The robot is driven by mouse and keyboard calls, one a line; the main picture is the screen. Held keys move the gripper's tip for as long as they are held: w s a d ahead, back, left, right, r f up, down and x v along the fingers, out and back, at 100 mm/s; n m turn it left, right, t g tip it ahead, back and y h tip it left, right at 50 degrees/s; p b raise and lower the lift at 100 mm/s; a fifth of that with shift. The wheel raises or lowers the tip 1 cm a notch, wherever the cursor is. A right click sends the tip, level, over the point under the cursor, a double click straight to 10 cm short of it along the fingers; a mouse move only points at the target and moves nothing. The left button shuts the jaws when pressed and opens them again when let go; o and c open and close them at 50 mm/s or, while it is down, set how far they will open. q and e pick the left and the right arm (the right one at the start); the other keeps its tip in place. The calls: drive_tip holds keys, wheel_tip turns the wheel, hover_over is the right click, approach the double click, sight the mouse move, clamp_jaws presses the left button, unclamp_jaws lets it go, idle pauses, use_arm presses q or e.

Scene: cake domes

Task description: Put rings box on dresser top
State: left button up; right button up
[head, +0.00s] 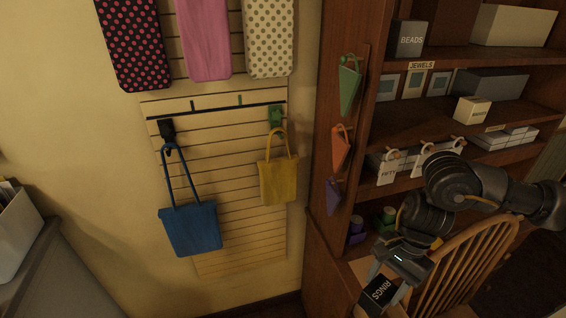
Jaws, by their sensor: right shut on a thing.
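A small black box with white lettering RINGS (376,291) is near the bottom edge of the head view, right of centre. My right gripper (384,284) is shut on this rings box, with a finger on each side of it, and points down. The box is tilted, and its lower part runs close to the picture's bottom edge. I cannot tell whether it touches anything below. My left gripper is not in view. No surface that I can surely name as the dresser top shows.
A wooden shelf unit (312,165) stands at the right, holding a BEADS box (410,39) and other boxes. A wooden chair back (470,268) is right beside my right gripper. Blue (190,228) and yellow (278,181) bags hang on the wall. A grey cabinet (60,270) is at lower left.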

drive_tip(key=shift+w+a+r+b, duration=0.1)
drive_tip(key=shift+w+r+b, duration=0.2)
drive_tip(key=shift+w+r, duration=1.35)
drive_tip(key=shift+r, duration=0.1)
